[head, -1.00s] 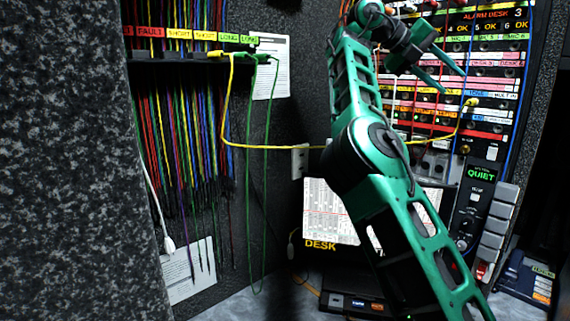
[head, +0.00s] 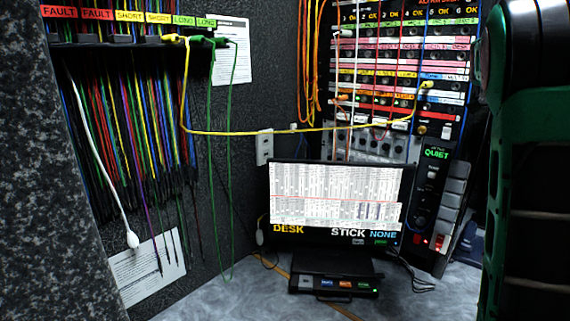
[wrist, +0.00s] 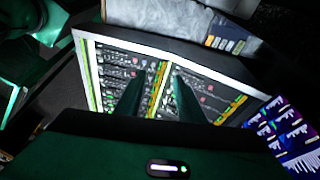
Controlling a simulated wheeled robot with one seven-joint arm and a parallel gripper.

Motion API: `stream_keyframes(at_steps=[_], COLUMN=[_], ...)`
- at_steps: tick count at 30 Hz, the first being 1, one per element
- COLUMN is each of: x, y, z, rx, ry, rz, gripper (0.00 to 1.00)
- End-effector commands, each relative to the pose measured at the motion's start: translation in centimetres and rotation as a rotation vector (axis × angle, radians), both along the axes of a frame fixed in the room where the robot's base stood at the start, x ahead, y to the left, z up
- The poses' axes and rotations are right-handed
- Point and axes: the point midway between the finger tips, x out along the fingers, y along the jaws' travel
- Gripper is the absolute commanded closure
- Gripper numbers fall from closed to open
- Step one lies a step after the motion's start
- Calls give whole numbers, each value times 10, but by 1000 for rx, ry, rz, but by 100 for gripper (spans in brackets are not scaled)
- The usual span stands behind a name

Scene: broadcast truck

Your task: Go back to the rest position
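My gripper (wrist: 158,100) shows in the wrist view as two dark green fingers. They stand apart with a gap between them, and nothing is held there. Behind them is a large screen with a pale frame (wrist: 87,75), seen at a tilt. In the head view my gripper is out of the picture. Part of my green and black arm fills the right edge there.
A patch panel (head: 400,75) with cords stands at the back right. A yellow cord (head: 240,134) spans from the cable rack (head: 130,40) to it. A desk screen (head: 335,195) stands above a small box (head: 335,284). Grey worktop (head: 225,300) is bare in front.

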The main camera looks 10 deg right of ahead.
Motion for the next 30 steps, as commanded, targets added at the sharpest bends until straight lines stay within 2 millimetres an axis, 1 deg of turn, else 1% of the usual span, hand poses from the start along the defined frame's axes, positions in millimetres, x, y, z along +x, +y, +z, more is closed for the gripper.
stream_keyframes(at_steps=[1, 3, 5, 8, 9, 14, 24, 27, 30], x=[-11, -22, -32, -47, -53, -78, -135, -151, -164], y=[6, 17, 28, 49, 58, 100, 198, 222, 240], z=[-13, -30, -43, -63, -70, -98, -152, -166, -178], rx=[46, 100, 141, 202, 224, 290, 339, 336, 331], ry=[8, 19, 25, 31, 32, 32, 47, 61, 75], rz=[76, 193, 296, 471, 544, 838, 1463, 1618, 1736], gripper=[65, 65, 65, 65, 65, 65, 65, 65, 65])
